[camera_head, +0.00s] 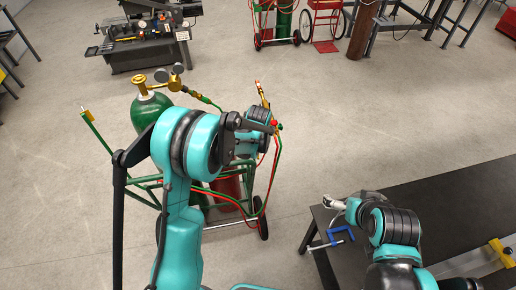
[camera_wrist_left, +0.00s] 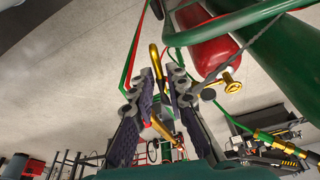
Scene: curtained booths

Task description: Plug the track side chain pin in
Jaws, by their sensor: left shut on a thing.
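No chain pin or track can be made out in either view. My left gripper (camera_head: 262,115) is beside the gas-cylinder cart. In the left wrist view its two dark fingers (camera_wrist_left: 157,86) are shut on a brass torch (camera_wrist_left: 156,62), whose bent tip sticks out past them. The torch (camera_head: 262,92) also shows in the head view, above the gripper, with red and green hoses (camera_head: 278,150) hanging below. My right gripper (camera_head: 332,202) is over the left edge of the black table (camera_head: 440,200). Its fingers are too small to tell whether they are open.
The cart carries a green cylinder (camera_head: 150,108) with brass gauges and a red cylinder (camera_head: 228,188). A blue clamp (camera_head: 338,238) is at the table's left edge. A machine (camera_head: 145,40) and another cart (camera_head: 276,25) stand behind. The floor between cart and table is clear.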

